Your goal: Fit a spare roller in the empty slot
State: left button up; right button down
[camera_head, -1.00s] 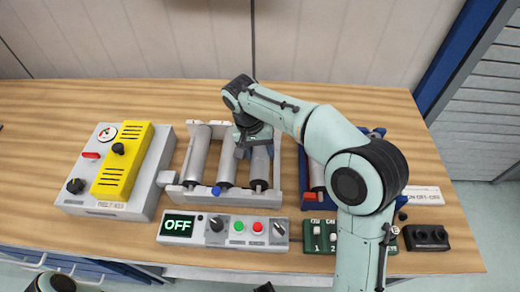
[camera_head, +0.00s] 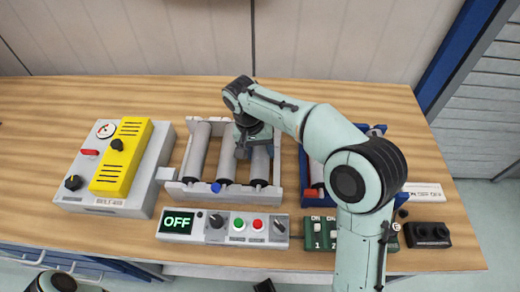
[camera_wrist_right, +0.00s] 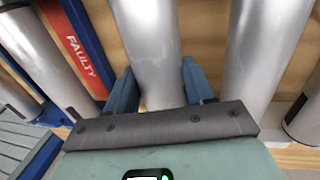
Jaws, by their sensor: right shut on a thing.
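In the head view a grey roller frame (camera_head: 235,199) holds a left roller (camera_head: 196,150), a middle roller (camera_head: 228,156) and a right roller (camera_head: 260,165), side by side. My right gripper (camera_head: 243,150) reaches down over the frame at the right roller and hides part of it. In the right wrist view its blue fingers (camera_wrist_right: 158,88) are shut on this roller (camera_wrist_right: 150,45), one on each side. The middle roller (camera_wrist_right: 255,55) stands apart to the right there. Whether the held roller is fully seated cannot be told. My left gripper is not in view.
A blue tray (camera_head: 305,170) marked FAULTY, with a roller (camera_head: 317,175), stands close right of the frame. A control box (camera_head: 225,227) reading OFF lies in front. A grey box with a yellow cover (camera_head: 122,160) is at left. Bare wood lies behind the frame.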

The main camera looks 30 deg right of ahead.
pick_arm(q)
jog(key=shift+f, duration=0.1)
pick_arm(e)
jog(key=shift+f, duration=0.15)
jog(key=shift+c, duration=1.6)
grip_release()
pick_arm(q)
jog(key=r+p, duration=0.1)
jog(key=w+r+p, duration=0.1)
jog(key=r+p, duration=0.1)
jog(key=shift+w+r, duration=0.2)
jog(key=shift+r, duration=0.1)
pick_arm(e)
notch_tip(320, 180, up, 13)
jog(key=w+a, duration=0.1)
jog(key=a, duration=0.1)
jog(key=shift+w, duration=0.2)
jog(key=shift+a, duration=0.1)
